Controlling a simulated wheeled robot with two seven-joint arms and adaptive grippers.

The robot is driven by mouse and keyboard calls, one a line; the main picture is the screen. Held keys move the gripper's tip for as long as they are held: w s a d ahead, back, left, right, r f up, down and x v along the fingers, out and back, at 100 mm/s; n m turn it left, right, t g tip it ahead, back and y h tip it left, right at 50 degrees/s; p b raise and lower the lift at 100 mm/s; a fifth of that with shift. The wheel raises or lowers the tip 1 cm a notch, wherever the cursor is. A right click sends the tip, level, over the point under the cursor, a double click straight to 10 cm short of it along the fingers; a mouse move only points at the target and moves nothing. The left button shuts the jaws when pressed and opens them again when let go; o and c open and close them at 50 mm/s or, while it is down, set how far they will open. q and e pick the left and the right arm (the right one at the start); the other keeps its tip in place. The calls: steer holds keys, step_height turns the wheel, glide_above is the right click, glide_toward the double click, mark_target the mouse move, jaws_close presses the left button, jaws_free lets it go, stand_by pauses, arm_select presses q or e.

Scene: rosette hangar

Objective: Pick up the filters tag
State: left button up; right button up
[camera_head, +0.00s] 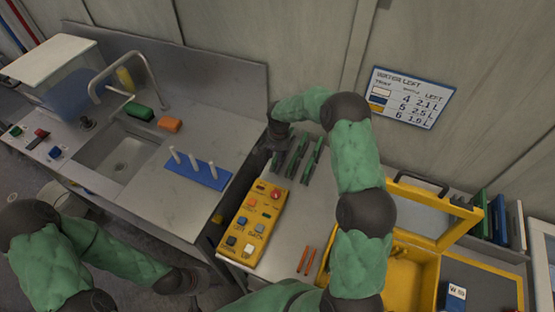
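I cannot make out which thing is the filters tag. Several slim dark green pieces (299,156) lie side by side on the counter behind the yellow button panel; any writing on them is too small to read. My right gripper (274,150) hangs over the counter at the left end of these pieces, partly hidden by its own dark wrist; whether it touches one is unclear. My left gripper (204,283) is low, in front of the counter and away from these pieces. Its fingers are dark and small, and no held thing shows.
The yellow button panel (255,222) and two orange sticks (307,261) lie on the counter. An open yellow case (410,270) stands at right, near upright coloured boards (498,217). At left are a sink (118,150) and a blue peg base (198,172). A sign (408,97) hangs behind.

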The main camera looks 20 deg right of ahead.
steer(key=shift+f, duration=0.25)
jaws_close()
steer(key=shift+r, duration=0.15)
